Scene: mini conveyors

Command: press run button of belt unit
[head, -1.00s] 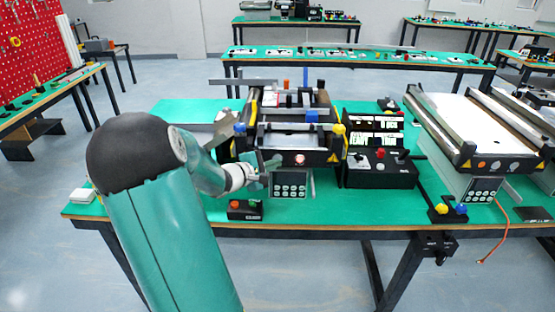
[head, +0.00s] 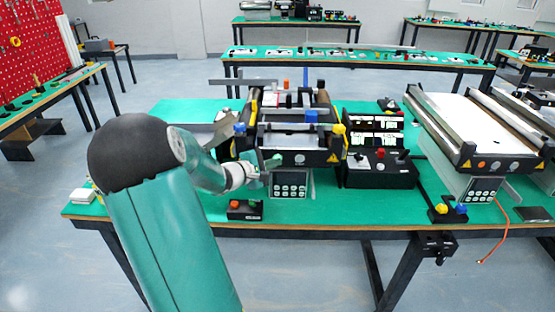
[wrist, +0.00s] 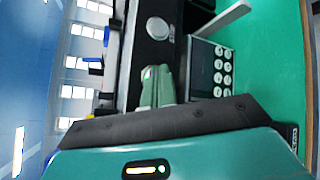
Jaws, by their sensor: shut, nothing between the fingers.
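The belt unit (head: 318,157) stands on the green table, with a black front panel. A round silver-grey button sits on that panel (head: 300,158); in the wrist view the round button (wrist: 158,28) shows beyond my fingertips. A grey keypad (head: 290,191) with round white keys hangs below the panel and also shows right of the fingers in the wrist view (wrist: 211,67). My gripper (head: 272,163) is shut and empty, its green fingers (wrist: 156,75) close to the panel's front, left of the button in the head view. A gap shows between fingertips and button in the wrist view.
A black control box (head: 380,168) stands right of the unit. Another conveyor (head: 475,130) is further right.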

